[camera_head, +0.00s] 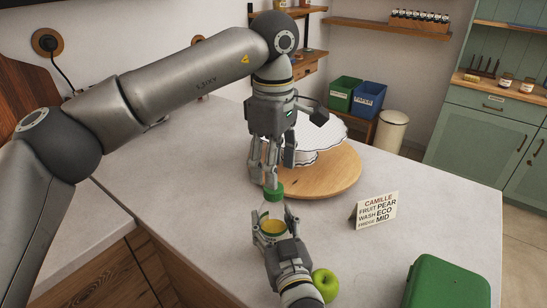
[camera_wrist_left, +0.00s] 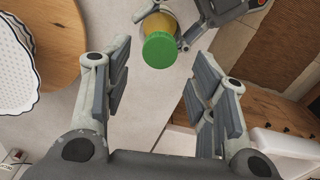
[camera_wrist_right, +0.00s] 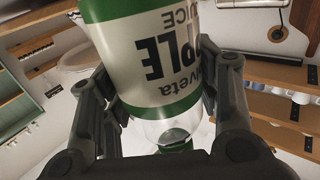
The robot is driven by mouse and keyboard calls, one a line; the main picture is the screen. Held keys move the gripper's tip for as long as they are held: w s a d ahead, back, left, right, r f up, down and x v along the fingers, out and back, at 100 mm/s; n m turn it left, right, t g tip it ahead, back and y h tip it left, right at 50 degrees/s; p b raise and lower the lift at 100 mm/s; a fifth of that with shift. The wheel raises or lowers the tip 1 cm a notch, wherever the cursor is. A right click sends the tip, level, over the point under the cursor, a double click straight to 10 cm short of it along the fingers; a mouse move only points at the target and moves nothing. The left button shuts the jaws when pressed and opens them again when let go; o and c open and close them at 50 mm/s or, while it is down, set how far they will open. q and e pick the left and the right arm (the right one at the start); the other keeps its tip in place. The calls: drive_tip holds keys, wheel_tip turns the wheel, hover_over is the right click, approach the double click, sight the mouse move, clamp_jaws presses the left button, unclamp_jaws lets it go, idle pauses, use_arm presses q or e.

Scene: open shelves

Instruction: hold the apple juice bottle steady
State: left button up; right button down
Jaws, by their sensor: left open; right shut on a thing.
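The apple juice bottle (camera_head: 264,212) stands at the front of the counter, with a green cap (camera_head: 272,190). My right gripper (camera_head: 271,229) is shut on its body from the near side. In the right wrist view, the labelled bottle (camera_wrist_right: 160,60) fills the space between the fingers, its lettering upside down. My left gripper (camera_head: 270,180) points down just above the cap. In the left wrist view its fingers are spread wide, with the green cap (camera_wrist_left: 160,50) lying between and beyond the fingertips. I cannot tell whether a fingertip touches the cap.
A round wooden board (camera_head: 335,178) with a white scalloped dish (camera_head: 330,130) lies behind the bottle. A printed card (camera_head: 377,210) stands to the right. A green apple (camera_head: 325,284) is beside my right wrist, and a green box (camera_head: 447,285) is at the front right.

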use_arm(q)
drive_tip(key=n, duration=0.2)
drive_tip(key=r+n, duration=0.1)
drive_tip(key=n, duration=0.1)
drive_tip(key=shift+n, duration=0.3)
drive_tip(key=n, duration=0.3)
drive_tip(key=shift+r+n, duration=0.3)
drive_tip(key=shift+r, duration=0.05)
drive_tip(key=n, duration=0.3)
drive_tip(key=shift+r+n, duration=0.3)
drive_tip(key=shift+r, duration=0.05)
drive_tip(key=n, duration=0.2)
drive_tip(key=r+n, duration=0.1)
drive_tip(key=n, duration=0.1)
drive_tip(key=shift+n, duration=0.4)
drive_tip(key=shift+f, duration=4.05)
